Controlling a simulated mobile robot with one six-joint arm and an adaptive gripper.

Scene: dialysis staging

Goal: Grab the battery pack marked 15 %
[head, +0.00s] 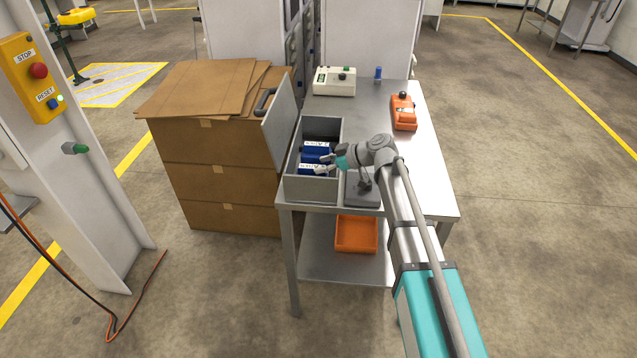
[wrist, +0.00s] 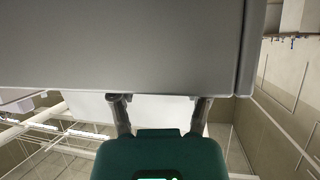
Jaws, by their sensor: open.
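Blue battery packs with white labels, an upper one (head: 317,148) and a lower one (head: 314,169), lie in a grey open-topped bin (head: 312,190) on the steel table. The label print is too small to read, so I cannot tell which is marked 15 %. My gripper (head: 328,158) is at the bin's right side, close to the packs, with its fingers toward the left. In the wrist view my gripper (wrist: 161,100) has its fingers spread with nothing between them. A plain grey panel (wrist: 120,45) fills the top there; no pack shows in that view.
A grey raised lid or panel (head: 280,125) stands left of the bin, beside stacked cardboard boxes (head: 215,150). A dark grey block (head: 362,190) lies right of the bin. A white device (head: 334,82) and an orange device (head: 403,112) stand farther back. An orange tray (head: 356,235) is below.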

